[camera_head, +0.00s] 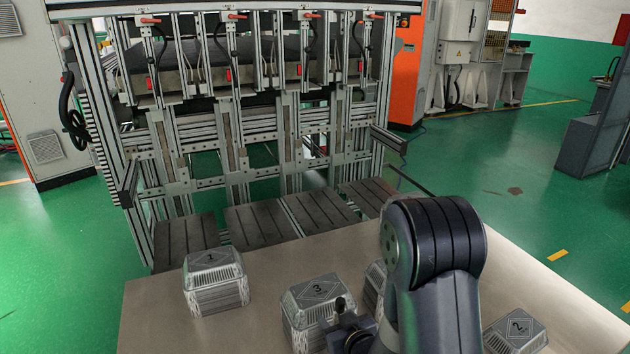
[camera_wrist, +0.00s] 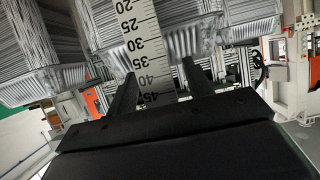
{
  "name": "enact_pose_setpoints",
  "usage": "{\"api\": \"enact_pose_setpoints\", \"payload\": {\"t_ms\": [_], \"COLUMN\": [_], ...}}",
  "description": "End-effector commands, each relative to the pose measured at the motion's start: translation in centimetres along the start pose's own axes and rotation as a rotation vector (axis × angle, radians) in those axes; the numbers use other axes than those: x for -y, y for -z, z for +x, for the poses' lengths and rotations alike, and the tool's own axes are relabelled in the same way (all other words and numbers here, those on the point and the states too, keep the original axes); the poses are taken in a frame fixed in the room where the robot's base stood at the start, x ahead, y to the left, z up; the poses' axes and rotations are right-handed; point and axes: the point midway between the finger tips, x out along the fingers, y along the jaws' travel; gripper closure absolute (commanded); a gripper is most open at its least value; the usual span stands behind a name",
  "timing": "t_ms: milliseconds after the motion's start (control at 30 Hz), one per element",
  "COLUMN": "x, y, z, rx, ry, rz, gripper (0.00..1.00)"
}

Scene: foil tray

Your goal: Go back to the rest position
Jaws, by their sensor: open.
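Stacks of silver foil trays stand on the beige table (camera_head: 150,310). Another stack (camera_head: 375,283) is mostly hidden behind my arm. My gripper (camera_head: 345,318) is beside or in front of stack 3 in the head view; I cannot tell whether it touches. In the wrist view my gripper (camera_wrist: 160,85) has its fingers apart, with a ruler strip (camera_wrist: 147,45) showing between and beyond them. Foil stacks (camera_wrist: 40,50) fill the top.
A metal frame (camera_head: 255,160) with several vertical posts and red-tipped levers stands behind the table. Dark slotted plates (camera_head: 265,222) lie at its foot. An orange and grey cabinet (camera_head: 407,70) is behind right. Green floor (camera_head: 480,170) is open to the right.

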Motion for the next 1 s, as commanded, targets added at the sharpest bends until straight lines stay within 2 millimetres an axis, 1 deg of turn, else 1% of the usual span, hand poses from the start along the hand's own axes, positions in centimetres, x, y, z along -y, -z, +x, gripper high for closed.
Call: {"api": "enact_pose_setpoints", "payload": {"t_ms": [33,100,267,767,867,1000], "x": [0.0,0.0,0.0,0.0,0.2,0.9], "y": [0.8,1.4,2.4,2.8,3.1,4.2], "z": [-0.3,-0.6,-1.0,-1.2,-1.3,-1.7], "rx": [-0.002,-0.002,-0.001,0.001,-0.002,-0.012], "ry": [-0.001,-0.001,-0.001,0.0,0.004,0.015], "rz": [-0.001,-0.001,0.0,-0.001,-0.005,-0.02], "gripper": [0.51,0.51,0.51,0.51,0.51,0.51]}}
